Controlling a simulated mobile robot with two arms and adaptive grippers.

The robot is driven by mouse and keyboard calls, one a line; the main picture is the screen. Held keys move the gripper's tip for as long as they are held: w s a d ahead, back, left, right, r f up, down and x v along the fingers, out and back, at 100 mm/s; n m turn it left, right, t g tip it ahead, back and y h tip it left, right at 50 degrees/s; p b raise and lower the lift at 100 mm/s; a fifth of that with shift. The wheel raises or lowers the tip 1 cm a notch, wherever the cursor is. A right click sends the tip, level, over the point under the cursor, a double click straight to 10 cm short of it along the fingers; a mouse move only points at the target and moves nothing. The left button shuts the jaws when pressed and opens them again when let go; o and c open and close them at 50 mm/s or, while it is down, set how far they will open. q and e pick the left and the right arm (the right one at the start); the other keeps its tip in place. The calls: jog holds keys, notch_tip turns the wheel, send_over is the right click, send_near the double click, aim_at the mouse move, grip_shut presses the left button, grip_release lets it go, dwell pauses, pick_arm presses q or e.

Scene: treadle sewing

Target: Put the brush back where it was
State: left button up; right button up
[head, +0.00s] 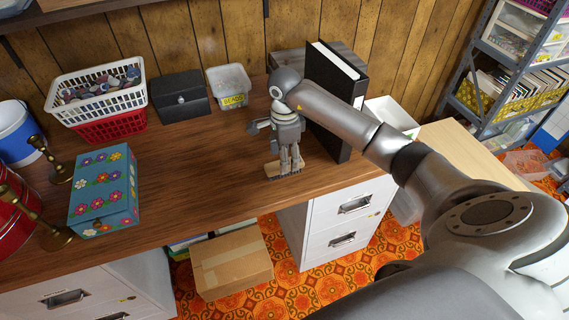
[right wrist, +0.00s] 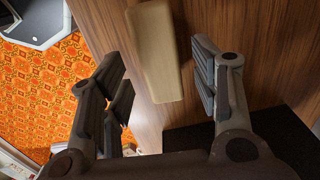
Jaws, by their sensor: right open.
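The brush shows in the right wrist view as a pale wooden block (right wrist: 158,50) lying on the brown wooden desk top (right wrist: 240,40). My right gripper (right wrist: 160,78) is open, with one finger on each side of the block and a gap on both sides. In the head view my right gripper (head: 285,167) points down at the desk near its front edge. A small tan part of the brush (head: 271,173) shows below the fingers; the rest is hidden behind them. Bristles cannot be made out. My left gripper is in neither view.
A black binder (head: 329,110) stands upright just right of my right gripper. Behind are a small clear tub (head: 229,86), a black box (head: 180,96) and a white basket (head: 97,88). A flowered box (head: 104,190) sits at left. The desk between is clear.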

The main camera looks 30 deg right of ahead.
notch_tip(320, 180, up, 8)
jog(key=shift+r+b, duration=0.25)
jog(key=shift+b, duration=0.15)
dwell(0.3)
